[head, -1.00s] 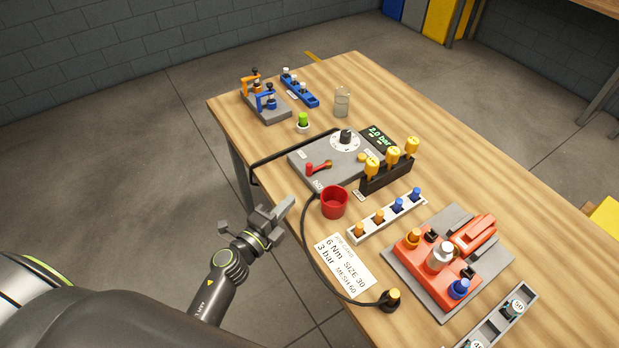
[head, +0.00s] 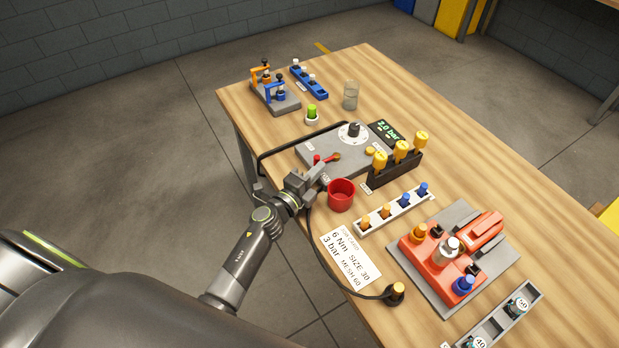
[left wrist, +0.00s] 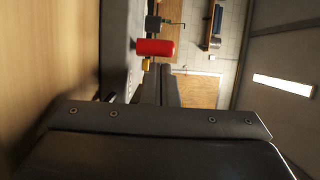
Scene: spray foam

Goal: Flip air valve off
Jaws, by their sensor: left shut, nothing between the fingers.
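The air valve is a red lever (head: 327,158) with a brass-coloured end, lying across the top of the grey control box (head: 312,149). My left gripper (head: 318,169) is shut and empty at the near edge of the box, just in front of the lever. In the left wrist view a red grip (left wrist: 155,47), which looks like the lever's handle, shows just beyond the closed fingers (left wrist: 162,85). I cannot tell whether the fingers touch it. The box's display (head: 388,130) reads 2.0 bar. My right gripper is not in view.
A red cup (head: 341,195) stands close to the right of my left gripper. Yellow-topped pieces in a black rack (head: 395,168) stand right of the box.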

